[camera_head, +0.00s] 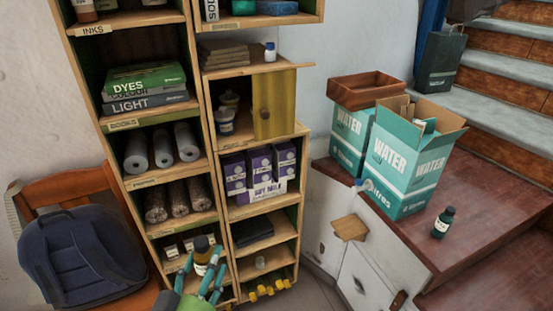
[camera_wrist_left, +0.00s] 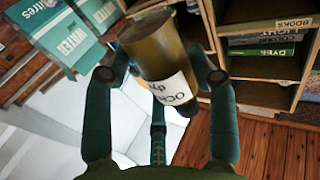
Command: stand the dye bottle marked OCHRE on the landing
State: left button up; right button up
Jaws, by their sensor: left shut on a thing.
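My left gripper (camera_head: 202,262) is shut on an amber-brown bottle (camera_head: 204,246) with a dark cap and a white label, in front of the lower left shelves. In the left wrist view, the fingers of my left gripper (camera_wrist_left: 160,77) close around the bottle (camera_wrist_left: 152,45), and its label shows upside down and reads like OCHRE. The landing (camera_head: 490,200) is the dark red-brown top at the right, at the foot of the stairs, away from my gripper. A dark bottle with a pale label (camera_head: 443,223) stands near its front edge. My right gripper is not in view.
Two teal WATER boxes (camera_head: 402,160) stand on the landing, one topped by a brown tray (camera_head: 365,88). A white cabinet (camera_head: 365,275) is below. Tall wooden shelves (camera_head: 200,150) hold books, rolls and cartons. A chair with a dark backpack (camera_head: 80,247) is at the left.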

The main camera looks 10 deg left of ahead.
pick_arm(q)
jog(key=d+r+m+g+h, duration=0.2)
jog(key=d+m+g+h, duration=0.3)
jog(key=d+h, duration=0.3)
jog(key=w+d+r+m+g+h, duration=0.1)
jog(key=d+r+m+g+h, duration=0.1)
jog(key=d+m+g+h, duration=0.2)
jog(key=d+m+h, duration=0.3)
jog(key=d+h, duration=0.1)
jog(key=shift+w+d+r+m+g, duration=0.15)
jog(key=shift+w+r+m+g, duration=0.15)
jog(key=shift+g, duration=0.1)
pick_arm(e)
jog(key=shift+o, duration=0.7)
